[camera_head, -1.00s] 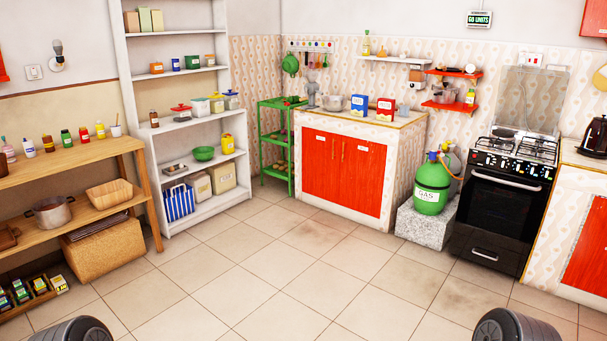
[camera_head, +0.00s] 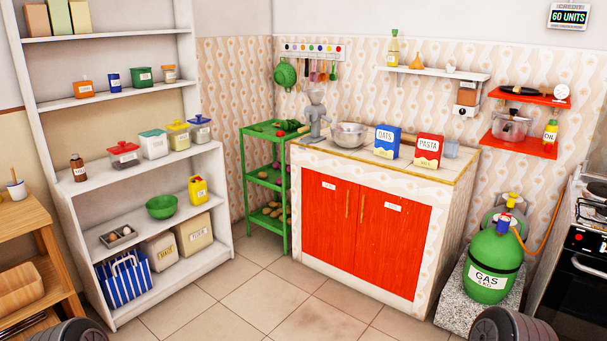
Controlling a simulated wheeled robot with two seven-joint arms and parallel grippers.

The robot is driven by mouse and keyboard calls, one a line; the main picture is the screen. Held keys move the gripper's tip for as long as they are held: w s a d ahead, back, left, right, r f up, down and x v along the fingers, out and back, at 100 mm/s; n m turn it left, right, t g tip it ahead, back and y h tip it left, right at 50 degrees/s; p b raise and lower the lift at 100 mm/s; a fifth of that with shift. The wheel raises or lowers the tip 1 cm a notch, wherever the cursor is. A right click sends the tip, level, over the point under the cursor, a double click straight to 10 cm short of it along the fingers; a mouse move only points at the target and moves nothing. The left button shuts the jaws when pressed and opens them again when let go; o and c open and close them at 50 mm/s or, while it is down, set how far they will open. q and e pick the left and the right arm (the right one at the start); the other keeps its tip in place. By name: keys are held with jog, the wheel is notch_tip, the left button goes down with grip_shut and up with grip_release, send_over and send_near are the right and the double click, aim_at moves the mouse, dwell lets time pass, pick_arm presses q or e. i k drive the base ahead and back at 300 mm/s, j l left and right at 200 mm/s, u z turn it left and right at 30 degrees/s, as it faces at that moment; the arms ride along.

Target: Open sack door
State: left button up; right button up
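Two red cabinet doors sit side by side under the counter, the left door (camera_head: 328,220) and the right door (camera_head: 391,236). Both look shut. Each has a small white label, too small to read, and a slim vertical handle near the middle seam. My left arm shows only as a dark rounded part at the bottom left, and my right arm only as a similar part at the bottom right. Neither gripper's fingers show. Both arm parts are well apart from the doors.
Tiled floor (camera_head: 262,300) is clear before the cabinet. A white shelf unit (camera_head: 215,262) and a green rack (camera_head: 244,172) stand left. A green gas cylinder (camera_head: 491,258) on a stone block and a black oven (camera_head: 580,295) stand right. Oats (camera_head: 387,142) and pasta boxes (camera_head: 428,150) stand on the counter.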

aim_at(330, 204)
jog(key=i+j+z, duration=0.1)
jog(key=i+z, duration=0.15)
jog(key=i, duration=0.25)
jog(key=i+j+z, duration=0.25)
jog(key=i, duration=0.25)
jog(key=i+j+z, duration=0.25)
jog(key=i, duration=0.25)
jog(key=i+j+z, duration=1.25)
jog(key=j, duration=0.25)
jog(key=k+l, duration=0.05)
jog(key=k, duration=0.05)
